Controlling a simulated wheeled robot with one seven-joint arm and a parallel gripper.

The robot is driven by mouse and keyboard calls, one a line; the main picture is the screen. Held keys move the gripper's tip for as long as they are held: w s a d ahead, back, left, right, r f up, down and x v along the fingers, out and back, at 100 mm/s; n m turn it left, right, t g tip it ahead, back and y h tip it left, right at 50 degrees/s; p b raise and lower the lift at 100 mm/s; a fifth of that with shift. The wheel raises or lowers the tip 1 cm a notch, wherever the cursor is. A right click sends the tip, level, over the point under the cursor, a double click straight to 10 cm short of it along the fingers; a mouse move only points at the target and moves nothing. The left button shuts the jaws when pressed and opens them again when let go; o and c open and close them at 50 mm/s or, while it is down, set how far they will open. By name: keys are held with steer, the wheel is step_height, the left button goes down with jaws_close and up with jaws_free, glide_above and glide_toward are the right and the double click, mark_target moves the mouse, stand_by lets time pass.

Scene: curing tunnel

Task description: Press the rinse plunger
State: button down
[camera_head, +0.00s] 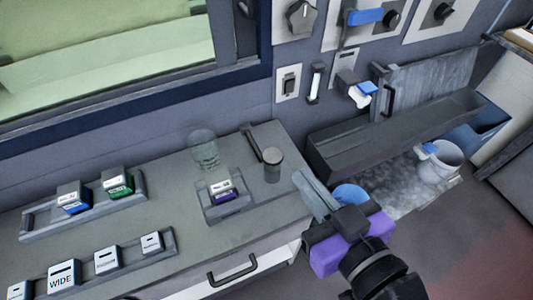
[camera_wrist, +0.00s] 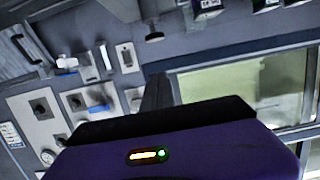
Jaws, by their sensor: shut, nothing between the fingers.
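I cannot tell for sure which part is the rinse plunger. One candidate is a wall fitting with a white and blue end (camera_head: 362,90) above the dark trough; it also shows in the wrist view (camera_wrist: 66,64). Another is a short grey cylinder (camera_head: 272,165) standing on the counter beside a dark bar. My gripper (camera_head: 303,180) is shut and empty, in front of the counter's right end, to the right of and nearer than the grey cylinder. It appears apart from both. In the wrist view its dark fingers (camera_wrist: 157,90) point toward the wall and counter.
A dark trough (camera_head: 390,135) runs along the wall at right, with a white bucket (camera_head: 440,160) below. Knobs and switches line the wall.

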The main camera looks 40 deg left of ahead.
steer(key=shift+r, duration=0.35)
steer(key=p, duration=0.3)
glide_above(273, 156)
steer(key=d, duration=0.2)
step_height(273, 156, down, 2)
steer(key=shift+s+d+f, duration=0.1)
steer(key=shift+s+f, duration=0.1)
steer(key=shift+f, duration=0.9)
steer(key=shift+s+f, duration=0.2)
steer(key=shift+f, duration=0.9)
